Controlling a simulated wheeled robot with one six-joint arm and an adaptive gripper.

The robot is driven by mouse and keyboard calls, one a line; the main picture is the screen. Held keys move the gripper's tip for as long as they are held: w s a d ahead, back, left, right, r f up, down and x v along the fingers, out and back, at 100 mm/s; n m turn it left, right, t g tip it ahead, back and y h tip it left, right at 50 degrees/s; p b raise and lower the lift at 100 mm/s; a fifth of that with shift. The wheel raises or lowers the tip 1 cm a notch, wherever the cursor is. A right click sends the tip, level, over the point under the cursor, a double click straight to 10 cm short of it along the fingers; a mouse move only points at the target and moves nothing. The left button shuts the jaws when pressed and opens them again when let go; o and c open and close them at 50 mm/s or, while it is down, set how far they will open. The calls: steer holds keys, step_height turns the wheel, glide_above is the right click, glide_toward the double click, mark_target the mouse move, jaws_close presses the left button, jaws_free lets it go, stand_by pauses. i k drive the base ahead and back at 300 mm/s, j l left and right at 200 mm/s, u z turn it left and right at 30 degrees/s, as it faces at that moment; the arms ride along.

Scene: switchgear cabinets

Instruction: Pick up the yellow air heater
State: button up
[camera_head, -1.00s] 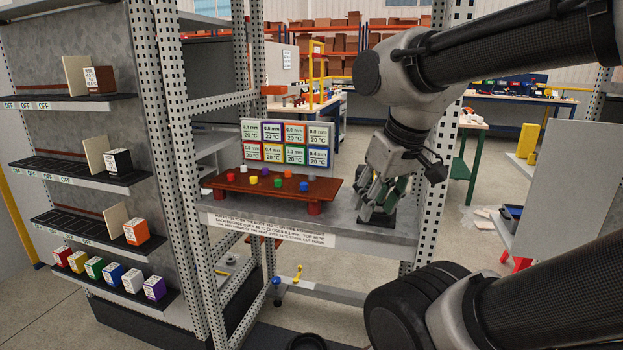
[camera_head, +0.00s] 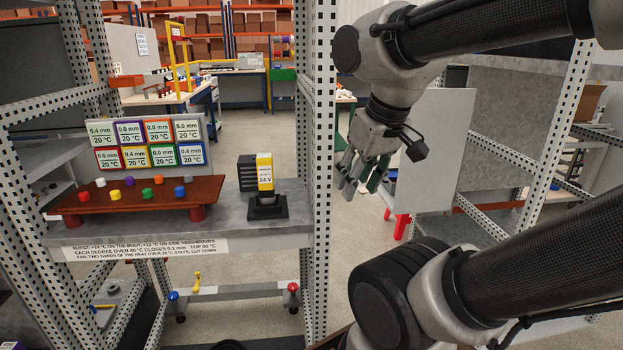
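A yellow block with a white "24 V" label (camera_head: 265,171) stands upright in a black base (camera_head: 267,208) at the right end of the grey shelf. It looks like the air heater, but I cannot be sure. A black ribbed block (camera_head: 247,172) is right beside it on the left. My gripper (camera_head: 359,179) hangs to the right of it, past the perforated post, with fingers pointing down. The fingers look apart, with nothing seen between them.
A perforated post (camera_head: 319,130) rises between my gripper and the shelf (camera_head: 240,226). A brown rack (camera_head: 140,196) with coloured pegs and a panel of temperature cards (camera_head: 146,142) fill the shelf's left. A grey panel (camera_head: 436,150) stands behind my gripper.

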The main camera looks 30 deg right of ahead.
mark_target(267, 197)
steer(key=j+z, duration=0.15)
steer(key=z, duration=0.55)
steer(key=j+z, duration=0.15)
steer(key=j, duration=0.2)
steer(key=k+j+z, duration=0.2)
steer(key=j, duration=0.15)
steer(key=j+z, duration=0.15)
steer(key=j, duration=0.2)
steer(key=k+j+z, duration=0.15)
steer(key=k+j, duration=0.15)
steer(key=j, duration=0.2)
steer(key=k+j, duration=0.1)
steer(key=j, duration=0.2)
steer(key=k+j, duration=0.15)
steer(key=j, duration=0.2)
